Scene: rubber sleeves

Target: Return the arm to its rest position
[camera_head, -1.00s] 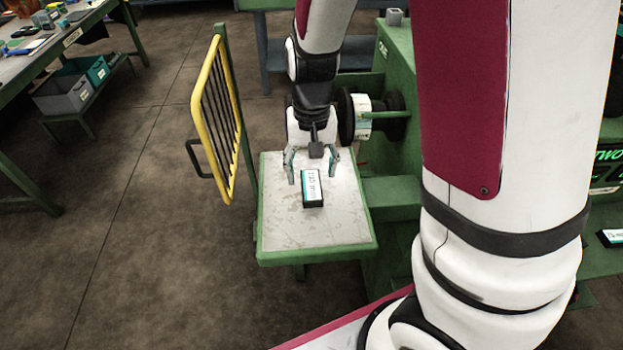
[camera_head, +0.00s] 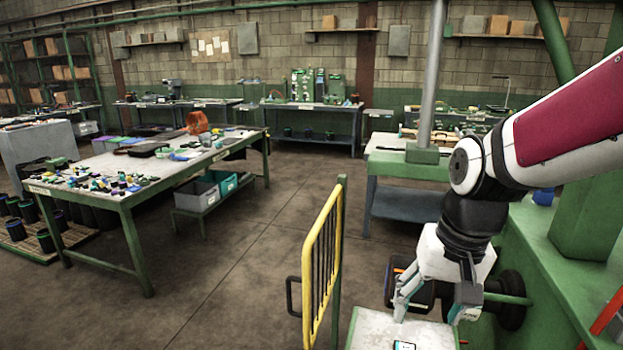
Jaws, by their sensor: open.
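My gripper (camera_head: 428,312) is at the lower right, open and pointing down, with nothing between its fingers. It is above the back part of a small green-edged table with a pale top (camera_head: 374,329). A dark box with a white label (camera_head: 404,345) lies on that table, apart from the fingers and cut off by the bottom edge of the picture. My arm reaches in from the right edge, bent down at the elbow.
A yellow barred gate (camera_head: 322,262) stands just left of the small table. A green machine (camera_head: 545,285) with dark rollers is close on the right. A grey post (camera_head: 432,75) rises behind my arm. A cluttered workbench (camera_head: 150,185) stands left, with open floor between.

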